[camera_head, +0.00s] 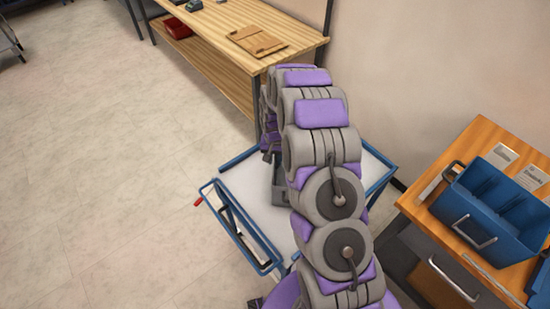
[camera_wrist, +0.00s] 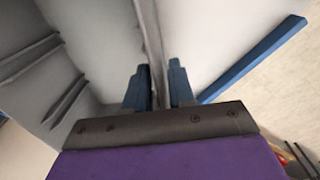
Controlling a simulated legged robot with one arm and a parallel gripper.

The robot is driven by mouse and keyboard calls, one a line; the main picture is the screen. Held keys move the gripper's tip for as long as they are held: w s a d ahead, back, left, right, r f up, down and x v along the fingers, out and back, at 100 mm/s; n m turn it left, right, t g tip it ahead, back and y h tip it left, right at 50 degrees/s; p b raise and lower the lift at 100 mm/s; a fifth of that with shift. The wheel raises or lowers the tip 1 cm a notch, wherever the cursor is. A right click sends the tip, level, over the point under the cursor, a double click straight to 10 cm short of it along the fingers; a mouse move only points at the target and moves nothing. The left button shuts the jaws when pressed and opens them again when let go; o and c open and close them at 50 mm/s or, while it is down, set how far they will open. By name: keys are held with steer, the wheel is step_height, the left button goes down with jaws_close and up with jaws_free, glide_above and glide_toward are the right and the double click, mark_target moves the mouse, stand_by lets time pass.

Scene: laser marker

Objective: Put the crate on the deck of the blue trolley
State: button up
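The blue trolley (camera_head: 236,185) stands below my arm, with a pale deck and blue rim. Its deck and blue rim (camera_wrist: 255,58) also show at the right of the wrist view. The grey crate (camera_wrist: 95,35) fills the left of the wrist view, with ribs on its inner side. In the head view my arm mostly hides it. My gripper (camera_wrist: 159,75) has one finger on each side of the crate's thin wall and appears closed on it. The crate is over the deck; I cannot tell whether its base touches the deck.
A wooden bench (camera_head: 215,35) with a clipboard (camera_head: 256,40) stands behind the trolley along the wall. A wooden cabinet (camera_head: 468,150) with a blue bin (camera_head: 490,215) stands close on the right. The floor (camera_head: 100,170) on the left is clear.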

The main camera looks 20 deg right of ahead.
steer(key=shift+o, duration=0.8)
steer(key=shift+r, duration=0.1)
steer(key=s+a+r+n+p, duration=0.1)
steer(key=s+r, duration=0.2)
steer(key=r, duration=0.7)
steer(key=s+a+r+p, duration=0.15)
steer(key=s+r, duration=0.25)
steer(key=r, duration=0.6)
steer(key=s+r+n, duration=0.1)
steer(key=s+r, duration=0.2)
steer(key=s, duration=0.8)
steer(key=s+a+r+n+g, duration=0.1)
steer(key=s+r, duration=0.3)
steer(key=s, duration=0.7)
steer(key=s+a+r+n, duration=0.1)
steer(key=s+r, duration=0.3)
steer(key=s, duration=0.8)
steer(key=shift+n+g, duration=0.3)
steer(key=shift+g, duration=0.1)
